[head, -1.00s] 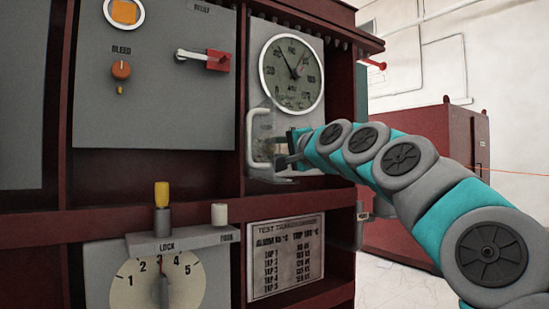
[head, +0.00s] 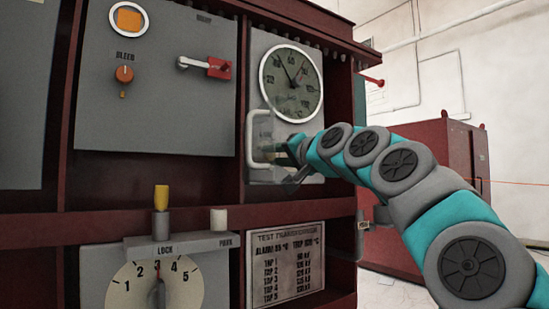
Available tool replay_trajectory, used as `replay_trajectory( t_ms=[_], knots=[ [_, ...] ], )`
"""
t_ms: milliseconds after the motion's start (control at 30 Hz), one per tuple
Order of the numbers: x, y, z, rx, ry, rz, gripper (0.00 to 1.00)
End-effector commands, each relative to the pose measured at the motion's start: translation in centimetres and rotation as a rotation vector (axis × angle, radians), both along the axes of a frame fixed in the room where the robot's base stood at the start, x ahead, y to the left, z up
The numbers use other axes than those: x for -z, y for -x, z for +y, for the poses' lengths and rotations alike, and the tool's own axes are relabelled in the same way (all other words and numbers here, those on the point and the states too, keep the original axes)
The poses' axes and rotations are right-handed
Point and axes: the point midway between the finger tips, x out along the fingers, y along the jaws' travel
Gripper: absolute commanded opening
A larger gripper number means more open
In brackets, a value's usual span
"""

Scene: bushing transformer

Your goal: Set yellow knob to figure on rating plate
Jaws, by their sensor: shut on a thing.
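The round dial gauge (head: 291,83) sits on a grey panel with dark needles and a small reddish mark at its upper right. Below it is a pale handle-like frame (head: 252,140) with a clear-looking cover. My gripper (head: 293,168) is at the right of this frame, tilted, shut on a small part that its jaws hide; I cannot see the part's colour. The rating plate (head: 286,265) at the lower middle carries ALARM and TRIP figures in °C above tap rows; the alarm figure is hard to read. A yellow-topped pin (head: 161,197) stands upright at LOCK, apart from my gripper.
A numbered tap dial (head: 157,285) with its pointer near 3 is at the lower left. A white peg (head: 219,219) stands near PARK. A red-ended lever (head: 217,68) and orange BLEED knob (head: 124,74) are upper left. A red cabinet (head: 432,195) stands behind my arm.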

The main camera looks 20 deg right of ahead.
Motion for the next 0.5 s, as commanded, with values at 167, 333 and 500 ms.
replay_trajectory(
  t_ms=[167, 333, 500],
  knots=[
    [-0.03, 0.00, -0.02, 0.001, 0.000, -0.001, 0.00],
    [-0.04, 0.00, -0.02, 0.001, -0.001, 0.000, 0.39],
    [-0.02, -0.01, -0.01, 0.000, -0.001, 0.000, 0.58]
  ],
)
